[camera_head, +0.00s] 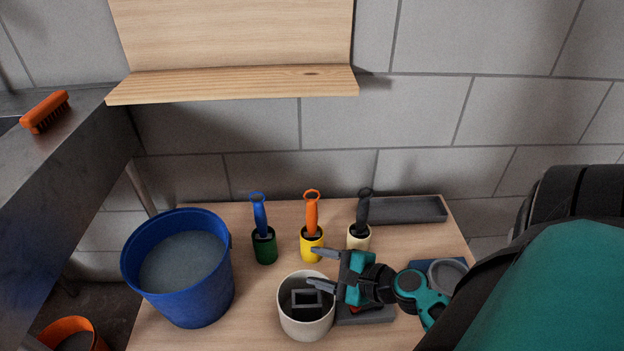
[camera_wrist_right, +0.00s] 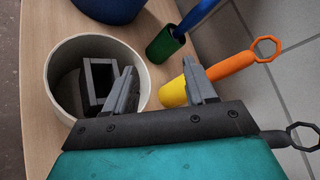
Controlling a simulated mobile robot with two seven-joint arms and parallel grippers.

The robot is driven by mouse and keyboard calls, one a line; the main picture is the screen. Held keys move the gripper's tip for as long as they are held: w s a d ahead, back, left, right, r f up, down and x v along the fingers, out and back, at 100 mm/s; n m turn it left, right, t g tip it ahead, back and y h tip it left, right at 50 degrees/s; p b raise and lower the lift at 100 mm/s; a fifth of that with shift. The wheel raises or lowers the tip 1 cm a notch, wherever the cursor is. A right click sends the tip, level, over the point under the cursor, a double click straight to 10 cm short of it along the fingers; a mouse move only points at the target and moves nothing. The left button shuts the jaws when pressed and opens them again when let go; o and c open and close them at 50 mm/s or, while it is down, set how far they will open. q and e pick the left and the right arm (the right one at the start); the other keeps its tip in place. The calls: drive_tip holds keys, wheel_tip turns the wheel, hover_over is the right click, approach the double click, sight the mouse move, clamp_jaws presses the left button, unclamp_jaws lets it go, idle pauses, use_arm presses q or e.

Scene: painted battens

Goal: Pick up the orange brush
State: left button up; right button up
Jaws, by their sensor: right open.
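A brush with an orange handle (camera_head: 312,212) stands upright in a yellow cup (camera_head: 311,248) on the wooden table. The orange handle with its ring end also shows in the right wrist view (camera_wrist_right: 232,66); the brush's lower part is hidden in the cup. My right gripper (camera_head: 315,268) is open and empty, in front of the yellow cup and above the rim of the white pot. My left gripper is not in view.
A blue-handled brush in a green cup (camera_head: 265,247) and a black-handled one in a cream cup (camera_head: 358,236) flank it. A white pot (camera_head: 306,325) holds a grey hollow block. A blue bucket (camera_head: 213,290) stands left. An orange scrubbing brush (camera_head: 45,111) lies on a metal surface.

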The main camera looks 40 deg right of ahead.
sight(316, 210)
drive_tip(key=d+r+m+t+h+b, duration=0.2)
drive_tip(key=d+m+t+b, duration=0.3)
drive_tip(key=d+m, duration=0.5)
drive_tip(key=shift+m, duration=0.8)
drive_tip(key=w, duration=0.2)
drive_tip(key=w+a, duration=0.1)
drive_tip(key=w, duration=0.4)
drive_tip(key=shift+w+a, duration=0.1)
drive_tip(key=shift+a, duration=0.3)
drive_tip(key=shift+w, duration=0.55)
drive_tip(key=w, duration=0.3)
drive_tip(key=w+r+b, duration=0.1)
drive_tip(key=w, duration=0.1)
drive_tip(key=shift+a, duration=0.25)
drive_tip(key=shift+c, duration=0.2)
clamp_jaws()
drive_tip(key=shift+r, duration=0.1)
